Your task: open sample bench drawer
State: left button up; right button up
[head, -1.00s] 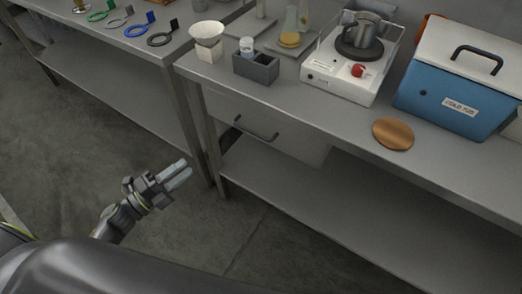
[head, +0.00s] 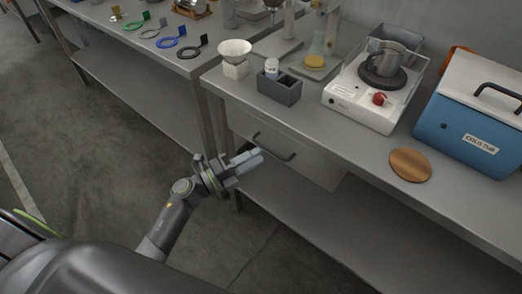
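The sample bench drawer (head: 298,164) is a grey front under the bench top and looks shut. Its dark bar handle (head: 273,148) runs across the front. My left gripper (head: 256,158) is in front of the drawer, with its pale fingertips just below and left of the handle in the picture. The fingers overlap in this view, so their gap is unclear, and I cannot tell if they touch the handle. Nothing shows held in them. My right gripper is out of view.
The bench top (head: 330,134) carries a dark grey rack (head: 280,90), a white funnel (head: 234,52), a hotplate (head: 350,106), a copper disc (head: 410,165) and a blue cold tub (head: 462,130). A lower shelf (head: 330,215) lies below. Another bench with coloured rings stands at left.

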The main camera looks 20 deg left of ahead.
pick_arm(q)
jog(key=shift+x, duration=1.4)
jog(key=shift+c, duration=0.4)
grip_shut()
